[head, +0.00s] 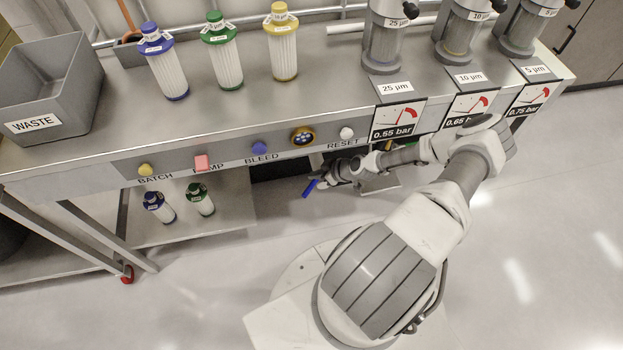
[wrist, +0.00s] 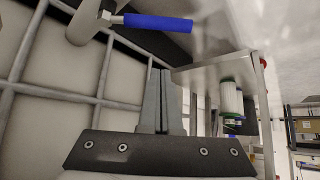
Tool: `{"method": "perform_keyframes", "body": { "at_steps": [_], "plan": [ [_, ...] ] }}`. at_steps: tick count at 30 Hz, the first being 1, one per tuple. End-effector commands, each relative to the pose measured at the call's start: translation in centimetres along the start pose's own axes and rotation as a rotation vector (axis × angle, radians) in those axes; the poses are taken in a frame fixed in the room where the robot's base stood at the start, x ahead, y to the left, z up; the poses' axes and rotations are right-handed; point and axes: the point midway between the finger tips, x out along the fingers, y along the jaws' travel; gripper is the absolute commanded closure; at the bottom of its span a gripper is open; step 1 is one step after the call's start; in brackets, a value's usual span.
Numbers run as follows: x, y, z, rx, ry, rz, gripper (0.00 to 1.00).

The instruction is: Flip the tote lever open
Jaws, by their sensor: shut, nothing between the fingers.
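The tote lever has a blue handle (head: 310,188), low under the workbench. In the wrist view the blue handle (wrist: 158,22) lies nearly level across the top, on a metal stem by a pale round fitting (wrist: 84,22). A tote (wrist: 60,65) with pale walls in a grey metal cage stands at the left. My gripper (wrist: 160,72) is shut and empty, its fingertips below the handle in that picture, with a visible gap.
A lower shelf (head: 235,215) holds small filters (head: 200,200), also seen at right in the wrist view (wrist: 231,100). A grey waste bin (head: 75,105) stands on top. Floor to the right is clear.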

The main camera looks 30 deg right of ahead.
Motion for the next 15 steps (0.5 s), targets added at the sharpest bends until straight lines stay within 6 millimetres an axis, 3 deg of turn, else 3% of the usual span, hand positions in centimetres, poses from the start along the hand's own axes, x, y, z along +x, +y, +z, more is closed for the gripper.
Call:
{"method": "perform_keyframes", "body": {
  "at_steps": [5,15],
  "plan": [
    [2.3,-0.1,0.1,-0.002,0.0,-0.002,1.0],
    [9.7,-0.1,0.2,-0.001,0.0,-0.002,1.0]
  ]
}}
